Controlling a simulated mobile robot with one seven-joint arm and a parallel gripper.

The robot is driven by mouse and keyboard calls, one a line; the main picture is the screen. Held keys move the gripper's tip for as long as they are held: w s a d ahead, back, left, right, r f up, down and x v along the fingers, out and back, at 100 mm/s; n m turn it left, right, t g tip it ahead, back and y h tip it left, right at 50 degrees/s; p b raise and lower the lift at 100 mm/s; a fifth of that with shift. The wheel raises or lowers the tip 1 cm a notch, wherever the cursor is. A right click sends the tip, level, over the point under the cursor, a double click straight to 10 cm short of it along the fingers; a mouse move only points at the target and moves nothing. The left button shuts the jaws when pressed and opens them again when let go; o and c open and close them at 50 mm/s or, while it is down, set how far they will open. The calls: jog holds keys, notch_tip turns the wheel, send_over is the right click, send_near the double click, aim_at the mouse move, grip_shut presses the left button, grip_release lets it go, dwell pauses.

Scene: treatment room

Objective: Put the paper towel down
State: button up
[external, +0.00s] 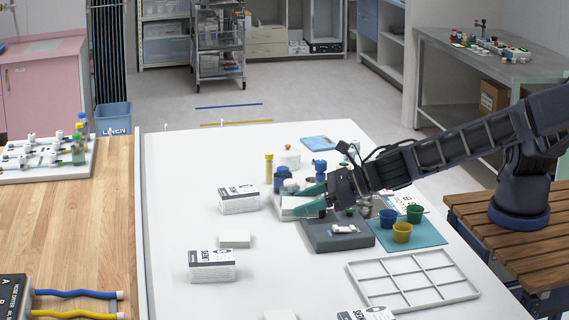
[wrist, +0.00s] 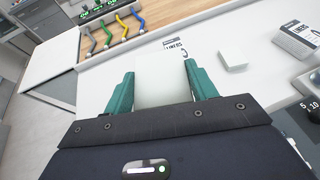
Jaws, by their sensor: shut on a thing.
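My gripper (external: 312,199) is above the white table (external: 185,160), near its middle. Its two teal fingers are shut on a plain white block, the paper towel (external: 296,203). In the wrist view the paper towel (wrist: 164,78) sits between the teal fingers (wrist: 161,92) and reaches past their tips. I cannot tell whether its underside touches anything. A similar small white block (external: 235,240) lies on the table to the left, and it also shows in the wrist view (wrist: 232,58).
Boxes labelled LINERS stand on the left (external: 239,199) and front left (external: 211,266). A grey scale-like block (external: 325,238) is just below my gripper in the picture. Coloured cups (external: 402,232) stand on a teal mat (external: 430,236). A white divided tray (external: 412,280) lies front right. Bottles (external: 283,180) stand behind.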

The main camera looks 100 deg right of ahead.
jog(key=s+a+m+g+h, duration=0.1)
jog(key=s+a+m+h, duration=0.2)
jog(key=s, duration=1)
jog(key=r+m+g+h, duration=0.1)
jog(key=m+g+h, duration=0.1)
jog(key=m+h, duration=0.1)
send_over(418, 271)
jog(key=f, duration=1.9)
jog(key=shift+s+d, duration=0.2)
jog(key=shift+d, duration=0.15)
jog(key=shift+f, duration=0.25)
jog(key=o, duration=0.9)
jog(key=shift+f, duration=0.1)
jog(key=shift+o, duration=0.2)
